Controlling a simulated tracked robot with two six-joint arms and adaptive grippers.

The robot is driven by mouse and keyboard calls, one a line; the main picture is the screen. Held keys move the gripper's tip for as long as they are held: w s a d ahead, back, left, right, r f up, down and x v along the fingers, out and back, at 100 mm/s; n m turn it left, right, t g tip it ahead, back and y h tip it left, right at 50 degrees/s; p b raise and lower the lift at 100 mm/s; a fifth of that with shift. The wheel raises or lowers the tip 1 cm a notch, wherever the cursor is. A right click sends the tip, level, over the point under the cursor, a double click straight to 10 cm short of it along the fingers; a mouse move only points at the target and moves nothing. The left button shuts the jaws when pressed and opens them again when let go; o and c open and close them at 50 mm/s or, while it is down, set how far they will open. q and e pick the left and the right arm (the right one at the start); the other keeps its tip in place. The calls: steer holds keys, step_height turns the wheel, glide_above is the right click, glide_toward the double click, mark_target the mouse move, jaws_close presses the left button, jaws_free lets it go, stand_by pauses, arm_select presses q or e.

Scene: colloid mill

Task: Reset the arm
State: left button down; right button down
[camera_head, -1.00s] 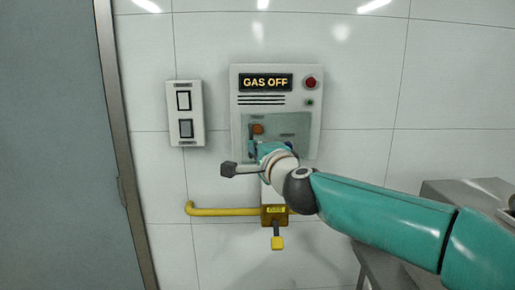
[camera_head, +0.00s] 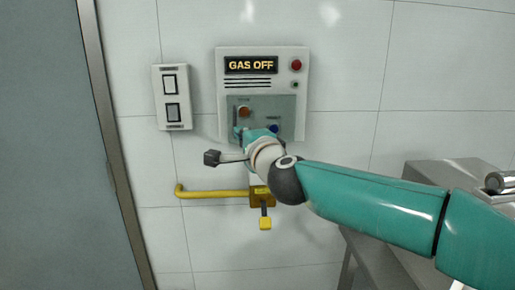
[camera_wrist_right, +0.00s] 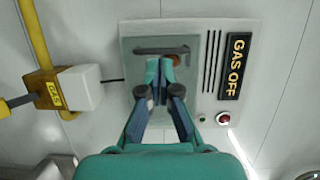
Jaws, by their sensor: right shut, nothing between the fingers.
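My right arm comes in from the right in the head view. Its teal right gripper (camera_head: 242,133) is in front of the lower part of the gas control panel (camera_head: 225,85), whose display reads GAS OFF. In the right wrist view the two fingers (camera_wrist_right: 159,68) are together, with nothing between them. The fingertips overlap the panel's grey window, just below an orange knob (camera_head: 244,112) in the head view; I cannot tell the gap to the panel. A blue knob (camera_head: 273,129) shows right of the gripper. My left gripper is not in view.
A yellow gas pipe (camera_head: 212,193) with a yellow-handled valve (camera_head: 264,222) runs below the panel. A two-button switch plate (camera_head: 172,97) is on the wall to the left, beside a grey door (camera_head: 45,150). A metal table (camera_head: 425,172) stands at the right.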

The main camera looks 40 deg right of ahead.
steer(key=a+v, duration=0.1)
steer(key=v, duration=0.7)
steer(key=w+a+f+n+g+p, duration=0.1)
steer(key=w+f+g, duration=0.25)
steer(key=f, duration=0.75)
steer(key=w+a+f+n+g+p, duration=0.15)
steer(key=w+f, duration=0.25)
steer(key=f, duration=0.7)
steer(key=s+a+f+n+g+y+p, duration=0.1)
steer(key=s+f+n+g, duration=0.1)
steer(key=f, duration=0.7)
steer(key=s+a+f+n+g+y, duration=0.2)
steer(key=f+n, duration=0.1)
steer(key=f, duration=0.7)
steer(key=s+a+f+n+g+y, duration=0.2)
steer(key=s+a+f+n+g, duration=0.25)
steer(key=s+f, duration=0.75)
steer(key=s+a+f+n+g+y, duration=0.3)
steer(key=s+a+f+n, duration=0.3)
steer(key=s, duration=0.5)
steer(key=shift+a+f+n+p, duration=0.3)
steer(key=shift+a+p, duration=0.15)
steer(key=shift+a, duration=0.65)
